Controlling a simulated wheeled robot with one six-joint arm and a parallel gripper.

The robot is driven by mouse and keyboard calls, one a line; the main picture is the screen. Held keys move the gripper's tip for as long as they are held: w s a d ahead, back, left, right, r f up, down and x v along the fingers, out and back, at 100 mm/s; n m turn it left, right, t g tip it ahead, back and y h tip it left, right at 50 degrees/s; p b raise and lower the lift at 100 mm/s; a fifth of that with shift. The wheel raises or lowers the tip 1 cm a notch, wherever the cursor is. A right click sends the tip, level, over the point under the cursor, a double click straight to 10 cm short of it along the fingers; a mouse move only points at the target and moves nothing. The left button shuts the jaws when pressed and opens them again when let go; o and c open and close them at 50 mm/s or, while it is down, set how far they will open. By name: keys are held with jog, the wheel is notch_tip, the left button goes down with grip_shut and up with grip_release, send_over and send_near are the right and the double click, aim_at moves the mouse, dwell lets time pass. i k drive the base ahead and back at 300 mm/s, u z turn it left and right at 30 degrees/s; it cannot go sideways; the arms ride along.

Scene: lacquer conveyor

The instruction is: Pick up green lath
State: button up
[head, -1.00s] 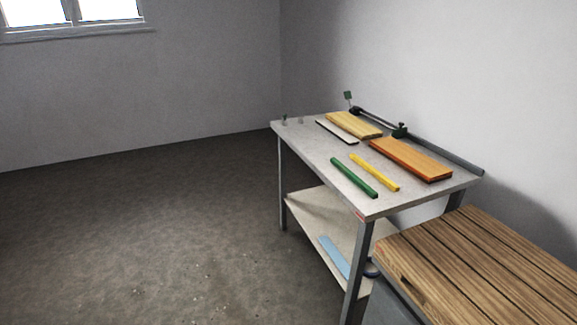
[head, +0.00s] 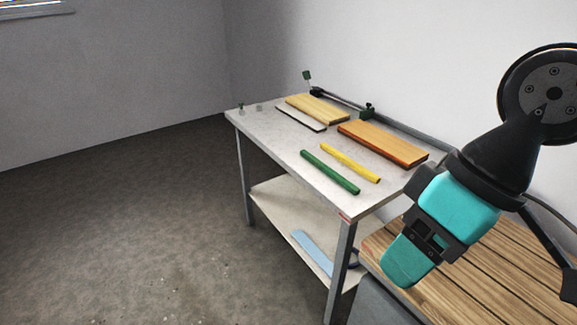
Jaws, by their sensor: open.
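The green lath (head: 330,172) lies flat near the front-left edge of the grey worktable top (head: 270,133). A yellow lath (head: 350,163) lies beside it to the right, roughly parallel and apart from it. My gripper (head: 412,256), teal and black, is at the right of the view, pointing down and left. It is to the right of and nearer than the green lath, not touching it. It is open and nothing shows in it. Its fingers are seen at an angle that hides the gap between them.
An orange-brown board (head: 383,143), a pale wood board (head: 318,108) and a thin white strip (head: 301,118) lie further back. A slatted wooden bench (head: 480,285) stands at the near right. Open floor lies left.

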aim_at(355, 190)
jog(key=z, duration=0.05)
jog(key=k, duration=0.4)
jog(key=u, duration=1.35)
jog(key=i, duration=1.4)
jog(key=z, duration=1)
jog(key=i, duration=0.5)
jog(key=z, duration=0.55)
